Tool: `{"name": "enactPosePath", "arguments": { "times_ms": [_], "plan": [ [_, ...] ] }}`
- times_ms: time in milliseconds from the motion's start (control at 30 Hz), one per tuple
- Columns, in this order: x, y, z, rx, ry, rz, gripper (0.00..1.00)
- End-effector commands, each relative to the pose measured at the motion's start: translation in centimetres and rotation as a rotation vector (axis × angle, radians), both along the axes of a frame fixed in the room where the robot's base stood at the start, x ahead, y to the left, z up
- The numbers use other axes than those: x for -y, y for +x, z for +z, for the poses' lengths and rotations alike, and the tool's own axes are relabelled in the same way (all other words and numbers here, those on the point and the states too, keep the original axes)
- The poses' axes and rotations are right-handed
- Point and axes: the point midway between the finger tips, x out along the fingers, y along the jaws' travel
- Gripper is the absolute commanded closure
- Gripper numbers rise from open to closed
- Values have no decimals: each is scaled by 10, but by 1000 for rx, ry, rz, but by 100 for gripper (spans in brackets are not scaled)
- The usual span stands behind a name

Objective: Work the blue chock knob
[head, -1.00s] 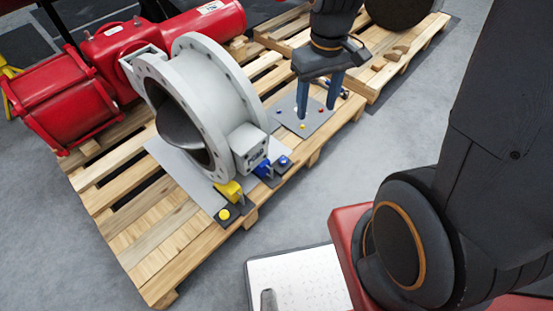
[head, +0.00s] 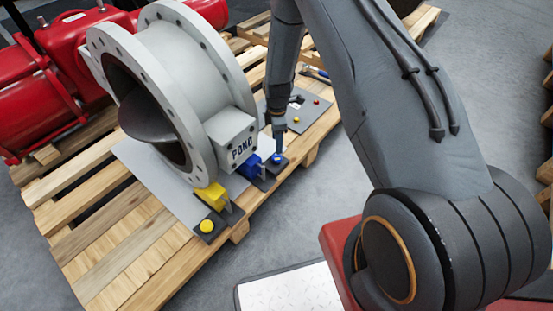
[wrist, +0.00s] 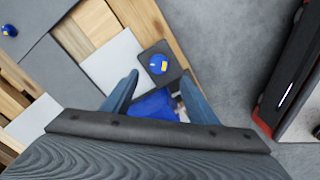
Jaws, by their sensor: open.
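The blue chock knob (head: 277,159) is a small round blue knob on a dark plate at the pallet's edge. My gripper (head: 278,145) points down over the knob. In the wrist view my gripper (wrist: 158,78) is open, one finger either side, with the knob just past the fingertips. I cannot tell whether they touch it.
The large grey flanged valve (head: 170,95) stands close left of my gripper. A yellow chock (head: 212,193) and yellow knob (head: 207,226) sit nearer the front. A grey plate (head: 306,112) with small coloured knobs lies behind. The floor (head: 310,215) right of the pallet is clear.

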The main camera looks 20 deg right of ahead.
Motion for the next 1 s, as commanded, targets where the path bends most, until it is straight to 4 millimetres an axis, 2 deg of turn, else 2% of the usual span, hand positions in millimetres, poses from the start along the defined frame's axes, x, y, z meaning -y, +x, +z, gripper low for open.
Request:
{"name": "enactPosePath", "arguments": {
  "times_ms": [33, 167, 600, 733, 1000],
  "plan": [
    [0, 2, -9, -1, 0, 12, 47],
    [0, 3, -22, 1, 0, 27, 47],
    [1, 2, -81, 0, 0, 24, 47],
    [0, 2, -88, 1, 0, 24, 47],
    [0, 2, -89, 1, 0, 24, 47]
  ]
}}
